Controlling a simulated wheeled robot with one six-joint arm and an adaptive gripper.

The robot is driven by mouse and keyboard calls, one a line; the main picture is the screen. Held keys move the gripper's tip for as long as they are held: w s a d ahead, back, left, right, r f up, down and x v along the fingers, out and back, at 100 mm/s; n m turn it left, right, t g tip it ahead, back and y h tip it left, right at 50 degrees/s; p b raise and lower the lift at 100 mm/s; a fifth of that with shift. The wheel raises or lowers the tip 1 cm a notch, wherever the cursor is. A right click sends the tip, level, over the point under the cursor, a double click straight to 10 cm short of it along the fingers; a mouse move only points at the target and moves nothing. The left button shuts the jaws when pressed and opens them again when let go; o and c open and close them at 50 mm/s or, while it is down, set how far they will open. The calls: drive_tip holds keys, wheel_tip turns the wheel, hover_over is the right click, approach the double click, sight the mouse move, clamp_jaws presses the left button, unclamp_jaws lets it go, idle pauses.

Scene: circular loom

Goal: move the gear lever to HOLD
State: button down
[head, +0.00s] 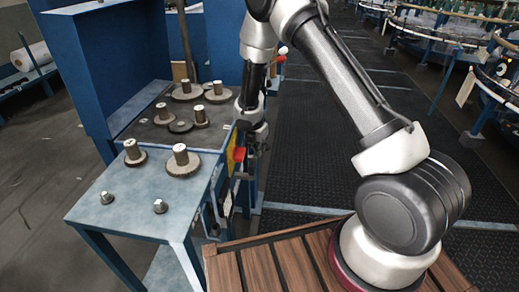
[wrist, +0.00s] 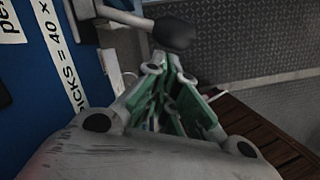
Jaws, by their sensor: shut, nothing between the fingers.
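In the wrist view a lever with a black rounded knob (wrist: 174,34) sticks out on a grey metal arm from the blue panel (wrist: 40,75). I cannot tell for certain that it is the gear lever, and no HOLD mark is readable. My gripper (wrist: 167,68) is shut and empty, its fingertips just below the black knob in the picture. Whether they touch it I cannot tell. In the head view my gripper hangs beside the right side of the blue machine, near a red part (head: 239,154) and a yellow plate (head: 231,150). The lever is not clear there.
A blue bench (head: 130,212) carries several gears, with bolts at its front. White strips with printed text (wrist: 62,55) are on the panel. A wooden slatted deck (head: 285,265) lies in front. Dark floor matting (head: 315,150) is clear to the right.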

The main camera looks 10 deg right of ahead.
idle(0.3)
drive_tip(key=shift+d+n, duration=0.3)
